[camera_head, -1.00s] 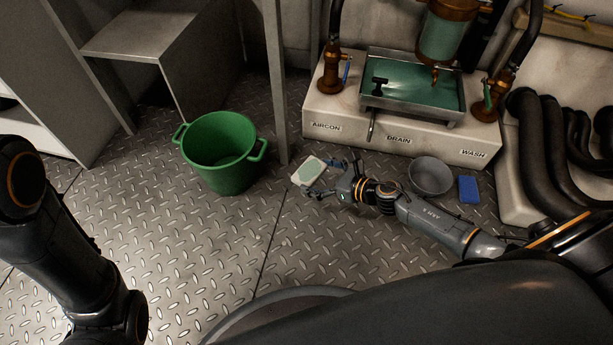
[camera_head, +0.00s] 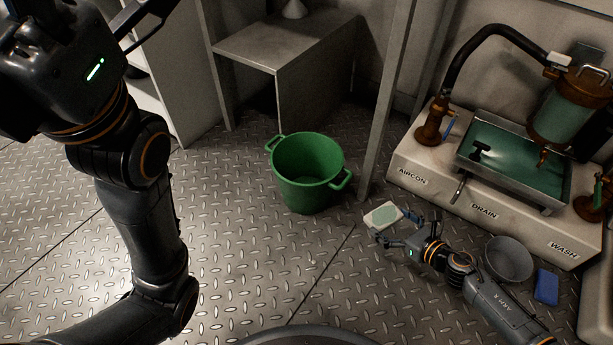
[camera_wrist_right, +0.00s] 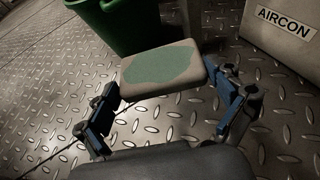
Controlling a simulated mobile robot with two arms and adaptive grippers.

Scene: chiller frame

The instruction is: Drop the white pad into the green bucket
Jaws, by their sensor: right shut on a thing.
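The white pad (camera_head: 382,215) has a green patch on its top face. My right gripper (camera_head: 396,228) is shut on it, one finger at each side. In the right wrist view the pad (camera_wrist_right: 163,70) lies across between the blue-padded fingers (camera_wrist_right: 165,98). The green bucket (camera_head: 308,172) stands upright on the floor, up and left of the pad, its opening facing up. The pad is outside it. Part of the bucket (camera_wrist_right: 120,22) shows beyond the pad in the wrist view. My left gripper (camera_head: 145,22) is at the upper left, partly cut off; its jaw state is unclear.
A grey post (camera_head: 388,100) stands between the bucket and the drain unit (camera_head: 410,160). A grey bowl (camera_head: 508,260) and a blue block (camera_head: 546,287) lie at the lower right. A metal shelf (camera_head: 285,42) stands behind the bucket. The plate floor left of the bucket is clear.

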